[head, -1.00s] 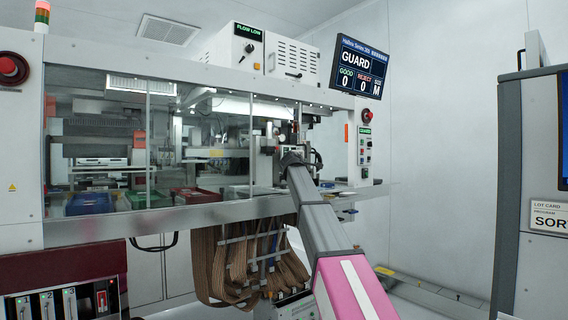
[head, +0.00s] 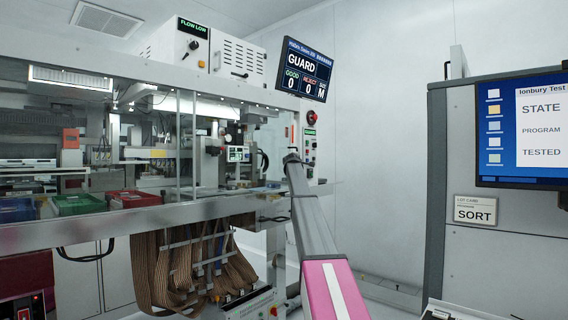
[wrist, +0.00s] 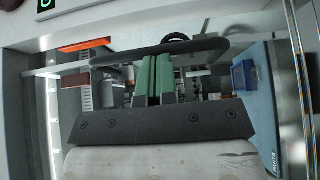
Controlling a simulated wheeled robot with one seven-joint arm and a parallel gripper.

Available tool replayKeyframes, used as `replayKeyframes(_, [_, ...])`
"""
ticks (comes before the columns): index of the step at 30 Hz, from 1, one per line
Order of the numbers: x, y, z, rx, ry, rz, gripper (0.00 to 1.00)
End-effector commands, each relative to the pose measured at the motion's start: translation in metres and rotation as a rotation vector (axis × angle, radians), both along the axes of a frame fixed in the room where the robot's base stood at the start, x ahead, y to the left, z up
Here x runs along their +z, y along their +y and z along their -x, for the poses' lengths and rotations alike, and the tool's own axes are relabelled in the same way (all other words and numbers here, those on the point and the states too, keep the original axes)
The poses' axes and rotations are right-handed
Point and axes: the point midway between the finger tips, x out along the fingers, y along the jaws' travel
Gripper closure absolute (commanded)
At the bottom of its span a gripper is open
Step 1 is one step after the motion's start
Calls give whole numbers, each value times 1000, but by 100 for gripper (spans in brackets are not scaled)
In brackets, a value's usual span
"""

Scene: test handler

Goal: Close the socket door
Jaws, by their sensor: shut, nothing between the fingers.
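My gripper (wrist: 153,72) shows in the wrist view with its green-padded fingers side by side and no gap between them. A dark rounded bar (wrist: 160,51) lies across the picture at the fingertips; I cannot tell whether it touches them or belongs to the door. In the head view my arm reaches toward the right end of the handler (head: 180,207), and it hides the gripper. I cannot make out the socket door clearly in either view.
The handler has glass panels (head: 150,140), with green (head: 78,206) and red (head: 133,199) bins inside. A GUARD screen (head: 305,68) is above. A grey tester cabinet (head: 437,200) stands at the right. Brown ribbon cables (head: 190,262) hang below the handler.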

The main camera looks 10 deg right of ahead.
Motion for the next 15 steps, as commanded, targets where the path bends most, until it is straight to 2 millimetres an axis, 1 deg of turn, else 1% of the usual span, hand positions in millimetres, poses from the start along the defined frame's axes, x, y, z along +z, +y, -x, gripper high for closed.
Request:
replayKeyframes(1, [2,-9,-11,1,-1,0,100])
replayKeyframes(6, [1,-31,-25,2,-1,0,100])
replayKeyframes(9, [1,-38,-29,2,-1,-1,100])
replayKeyframes(15, [0,-36,-26,2,-1,0,100])
